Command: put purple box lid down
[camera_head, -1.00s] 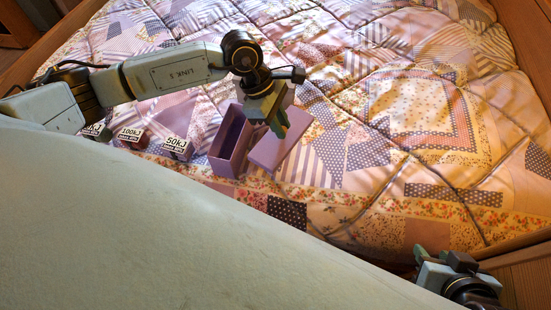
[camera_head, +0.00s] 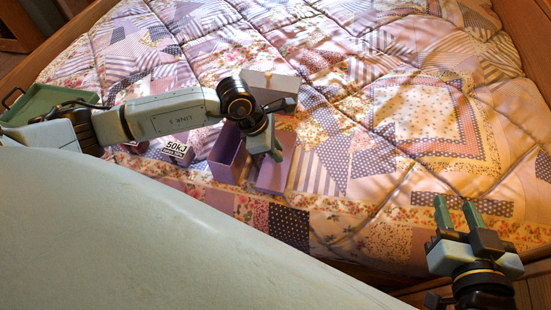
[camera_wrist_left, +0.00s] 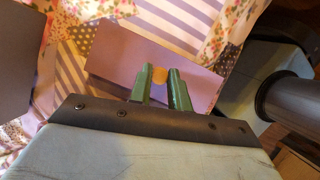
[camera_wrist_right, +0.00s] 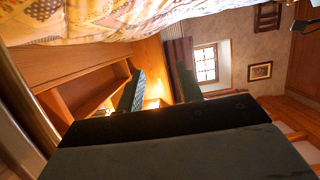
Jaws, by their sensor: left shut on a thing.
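The purple box lid (camera_head: 272,178) is a flat purple panel just right of the open purple box (camera_head: 224,158) on the quilt. My left gripper (camera_head: 277,153) is over the lid. In the left wrist view, its green fingers (camera_wrist_left: 160,88) are shut on a small tan knob (camera_wrist_left: 160,75) on the purple lid (camera_wrist_left: 130,58). I cannot tell whether the lid's underside touches the quilt. My right gripper (camera_head: 456,207) is open and empty above the bed's near edge; its spread fingers (camera_wrist_right: 160,90) also show in the right wrist view.
A 50kJ box (camera_head: 178,150) sits left of the purple box. A green tray (camera_head: 45,100) is at far left. The quilt (camera_head: 420,120) is clear to the right.

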